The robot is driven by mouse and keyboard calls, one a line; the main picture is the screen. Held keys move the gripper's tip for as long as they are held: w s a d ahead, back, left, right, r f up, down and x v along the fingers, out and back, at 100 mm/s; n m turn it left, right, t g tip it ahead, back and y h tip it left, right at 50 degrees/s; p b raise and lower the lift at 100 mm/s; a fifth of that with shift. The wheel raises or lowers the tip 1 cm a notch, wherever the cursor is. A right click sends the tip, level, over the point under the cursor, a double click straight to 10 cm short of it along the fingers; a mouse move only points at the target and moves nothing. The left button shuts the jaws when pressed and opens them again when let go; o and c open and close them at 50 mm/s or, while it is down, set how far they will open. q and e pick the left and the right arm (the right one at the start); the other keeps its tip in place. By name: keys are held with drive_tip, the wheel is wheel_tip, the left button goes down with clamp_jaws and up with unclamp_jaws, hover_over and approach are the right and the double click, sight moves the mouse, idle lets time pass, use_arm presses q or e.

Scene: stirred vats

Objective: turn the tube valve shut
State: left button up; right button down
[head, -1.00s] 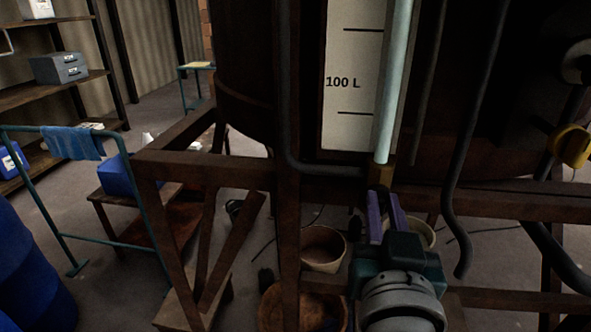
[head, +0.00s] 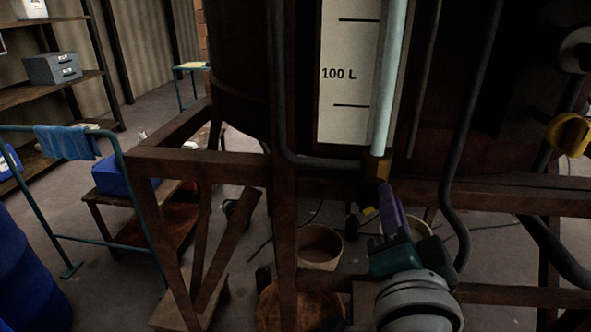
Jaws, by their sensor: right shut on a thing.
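The level tube (head: 392,85) is an upright pale tube beside the white scale plate. The tube valve (head: 375,190) is a small dark body below the brass fitting (head: 376,166) at the tube's foot. A small yellow piece (head: 369,211) shows just under it, between the fingers. My right gripper (head: 383,208), with purple fingers, reaches up from below and is shut on the valve's handle, which is mostly hidden by the fingers. The gripper is rolled, so one finger shows well and the other is largely hidden. My left gripper is not in view.
A dark pipe (head: 280,90) runs down left of the scale plate (head: 347,75), and a dark hose (head: 466,130) hangs at right. The frame beam (head: 480,192) crosses close by the valve. A yellow handle (head: 568,134) is at far right. Buckets (head: 320,246) stand below.

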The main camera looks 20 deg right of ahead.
drive_tip(key=shift+s+d+f+m+b, duration=0.15)
drive_tip(key=shift+m+b, duration=0.3)
drive_tip(key=shift+m, duration=0.75)
drive_tip(key=shift+w+f+m+b, duration=0.1)
drive_tip(key=shift+f+m+b, duration=0.25)
drive_tip(key=shift+m, duration=0.85)
drive_tip(key=shift+s+d+f+m+b, duration=0.1)
drive_tip(key=shift+m+b, duration=0.45)
drive_tip(key=shift+m, duration=0.65)
drive_tip(key=shift+a, duration=0.1)
drive_tip(key=c, duration=0.8)
unclamp_jaws()
drive_tip(key=v, duration=1)
